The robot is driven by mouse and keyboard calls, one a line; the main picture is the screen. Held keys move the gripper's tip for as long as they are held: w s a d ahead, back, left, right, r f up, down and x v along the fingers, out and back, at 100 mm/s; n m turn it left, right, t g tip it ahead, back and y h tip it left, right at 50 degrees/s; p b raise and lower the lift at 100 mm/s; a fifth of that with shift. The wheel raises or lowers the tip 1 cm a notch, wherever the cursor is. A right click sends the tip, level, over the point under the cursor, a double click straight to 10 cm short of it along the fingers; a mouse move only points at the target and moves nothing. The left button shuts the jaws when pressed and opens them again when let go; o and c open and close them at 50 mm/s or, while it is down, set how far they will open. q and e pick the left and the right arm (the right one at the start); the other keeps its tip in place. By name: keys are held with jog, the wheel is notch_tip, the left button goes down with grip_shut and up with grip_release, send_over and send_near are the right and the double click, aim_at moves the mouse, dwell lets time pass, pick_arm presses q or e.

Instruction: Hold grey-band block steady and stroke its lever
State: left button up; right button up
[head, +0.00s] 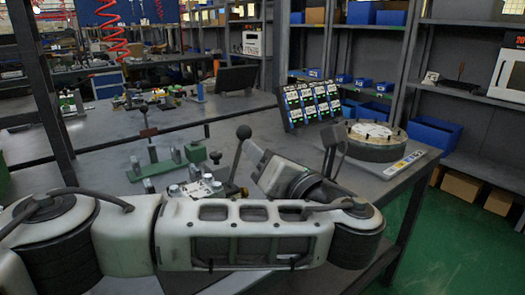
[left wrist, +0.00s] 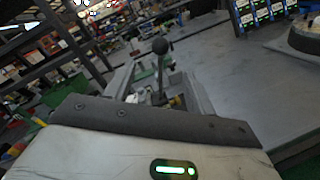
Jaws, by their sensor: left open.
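A valve block (head: 200,188) with pale metal fittings stands on the grey table, partly hidden behind my left arm; I cannot make out a grey band on it. Its lever (head: 243,133) has a black ball knob and leans up and to the right. In the left wrist view the same lever's black knob (left wrist: 160,46) stands upright between the fingers. My left gripper (left wrist: 160,78) is open, one finger on either side of the lever and block; I cannot tell whether they touch. My right gripper is not in view.
Green-based fixtures (head: 152,168) with a brown-topped post stand left of the block. A tilted label panel (head: 310,102) and a round dial unit (head: 373,140) stand at the table's right. Shelves with blue bins (head: 435,132) are beyond.

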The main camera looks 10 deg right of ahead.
aim_at(246, 137)
pick_arm(q)
jog(key=w, duration=0.3)
jog(key=w+a, duration=0.1)
jog(key=w, duration=0.3)
jog(key=w+a, duration=0.1)
jog(key=w, duration=0.3)
jog(key=shift+w+a, duration=0.15)
jog(key=shift+w, duration=0.1)
grip_shut()
dwell(0.6)
dwell(0.3)
grip_release()
jog(key=s+d, duration=0.2)
jog(key=s, duration=0.9)
jog(key=shift+s+d, duration=0.15)
jog(key=shift+s, duration=0.25)
